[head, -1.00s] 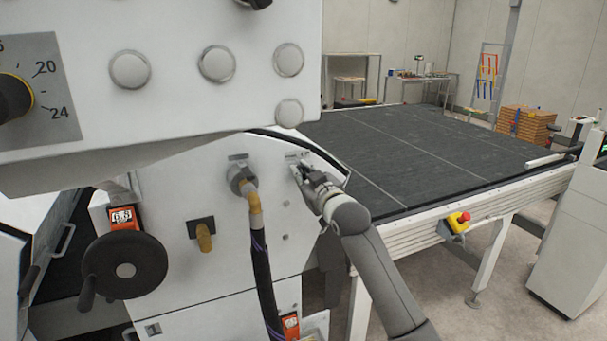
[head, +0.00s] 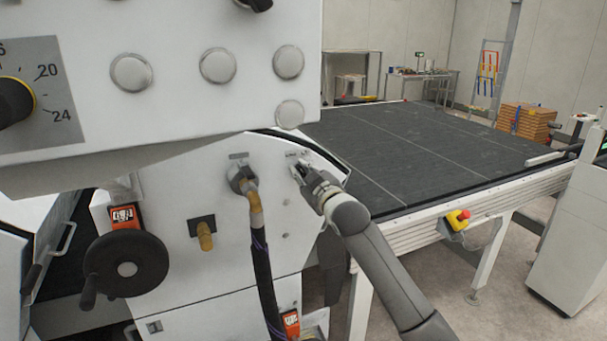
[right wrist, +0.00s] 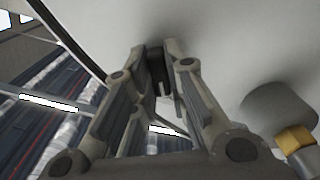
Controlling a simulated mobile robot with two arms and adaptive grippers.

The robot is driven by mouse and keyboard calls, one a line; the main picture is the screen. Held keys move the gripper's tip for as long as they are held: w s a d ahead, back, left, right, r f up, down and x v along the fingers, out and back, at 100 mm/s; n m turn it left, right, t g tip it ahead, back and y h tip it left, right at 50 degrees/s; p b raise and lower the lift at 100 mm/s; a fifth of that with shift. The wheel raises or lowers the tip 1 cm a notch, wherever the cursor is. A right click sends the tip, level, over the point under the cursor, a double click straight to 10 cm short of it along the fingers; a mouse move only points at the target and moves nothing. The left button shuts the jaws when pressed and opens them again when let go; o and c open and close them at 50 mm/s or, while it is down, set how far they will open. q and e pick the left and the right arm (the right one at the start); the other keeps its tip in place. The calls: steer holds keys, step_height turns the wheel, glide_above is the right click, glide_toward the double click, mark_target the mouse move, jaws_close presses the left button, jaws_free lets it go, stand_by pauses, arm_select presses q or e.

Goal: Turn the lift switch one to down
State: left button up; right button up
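The lift switch is a small dark knob on the white machine side panel (head: 270,215). In the right wrist view the dark switch (right wrist: 155,68) sits between the two fingertips of my right gripper (right wrist: 155,55), with little or no gap on either side. In the head view my right gripper (head: 301,172) is at the upper right of the panel, its fingers against the face. It covers the switch there, so the switch's setting is hidden. The small label above it is too blurred to read. My left gripper is not in view.
A plug with a dark cable (head: 256,225) hangs just left of my gripper. A brass fitting (head: 205,236) and a black handwheel (head: 126,268) are farther left. The overhanging button panel (head: 170,100) is above. A dark conveyor table (head: 430,150) extends to the right.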

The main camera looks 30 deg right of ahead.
steer(key=o, duration=0.4)
steer(key=shift+s, duration=0.1)
steer(key=s, duration=1.2)
steer(key=shift+a, duration=0.35)
steer(key=shift+w, duration=0.1)
